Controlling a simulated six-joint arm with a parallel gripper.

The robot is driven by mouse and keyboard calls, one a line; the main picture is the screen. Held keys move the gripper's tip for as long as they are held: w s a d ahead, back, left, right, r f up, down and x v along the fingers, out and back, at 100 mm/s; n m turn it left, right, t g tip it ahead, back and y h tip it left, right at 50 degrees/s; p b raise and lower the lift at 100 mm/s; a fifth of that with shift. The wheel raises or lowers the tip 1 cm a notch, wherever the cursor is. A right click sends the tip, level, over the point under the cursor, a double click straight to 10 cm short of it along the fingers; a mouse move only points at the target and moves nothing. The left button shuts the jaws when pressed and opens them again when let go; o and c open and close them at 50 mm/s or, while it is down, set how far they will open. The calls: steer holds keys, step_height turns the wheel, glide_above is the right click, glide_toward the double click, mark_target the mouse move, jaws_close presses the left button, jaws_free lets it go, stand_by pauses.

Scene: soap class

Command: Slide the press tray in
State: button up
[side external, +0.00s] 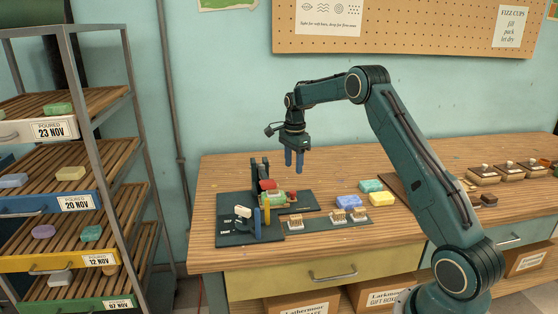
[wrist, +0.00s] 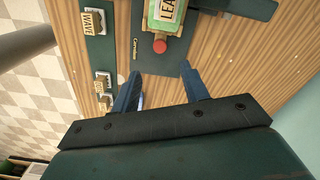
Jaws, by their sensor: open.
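In the wrist view the green soap (wrist: 163,26) bears a lettered block (wrist: 168,9), and a red knob (wrist: 160,46) sticks out toward my fingers. My gripper (side external: 294,160) points down above the bench, right of the press. It also shows in the wrist view (wrist: 163,84), its blue fingers apart and empty, short of the knob.
Several stamps (side external: 295,221) stand on a dark strip (side external: 318,225) in front of the press. Blue, teal and yellow soaps (side external: 381,199) lie to the right. A rack of soaps (side external: 60,202) stands left of the bench. Bench space behind the press is clear.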

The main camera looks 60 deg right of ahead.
mark_target(293, 192)
steer(key=shift+r, duration=1.95)
steer(key=shift+m, duration=0.3)
steer(key=shift+m, duration=2)
steer(key=shift+f, duration=0.15)
step_height(293, 192, down, 14)
steer(key=shift+r, duration=0.2)
jaws_close()
